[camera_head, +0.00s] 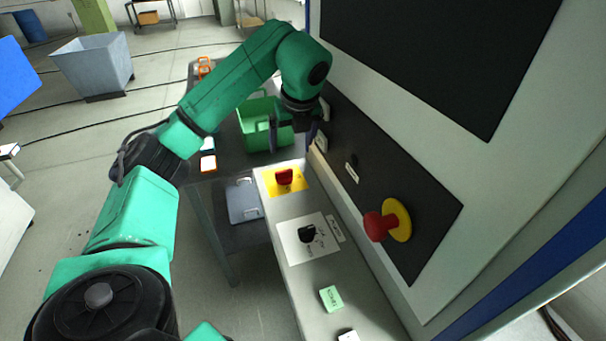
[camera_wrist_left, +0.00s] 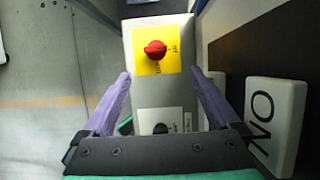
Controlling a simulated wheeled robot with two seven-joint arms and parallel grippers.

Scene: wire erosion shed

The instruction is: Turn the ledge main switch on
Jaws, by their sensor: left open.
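The ledge main switch is a red rotary knob (camera_head: 284,177) on a yellow plate at the far end of the grey ledge (camera_head: 310,283). In the left wrist view the red knob (camera_wrist_left: 155,49) is upper middle, its handle lying roughly sideways across the plate; the plate's small lettering is unreadable. My left gripper (camera_head: 293,137) is above and a little beyond the knob in the head view. In the wrist view its two purple fingers (camera_wrist_left: 160,76) are open and apart, with nothing between them and not touching the knob. My right gripper is out of view.
A black knob (camera_head: 307,232) on a white plate and a green block (camera_head: 331,298) are nearer on the ledge. A red mushroom button (camera_head: 381,226) sticks out from the machine's panel on the right. A green bin (camera_head: 262,128) stands on the dark table behind.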

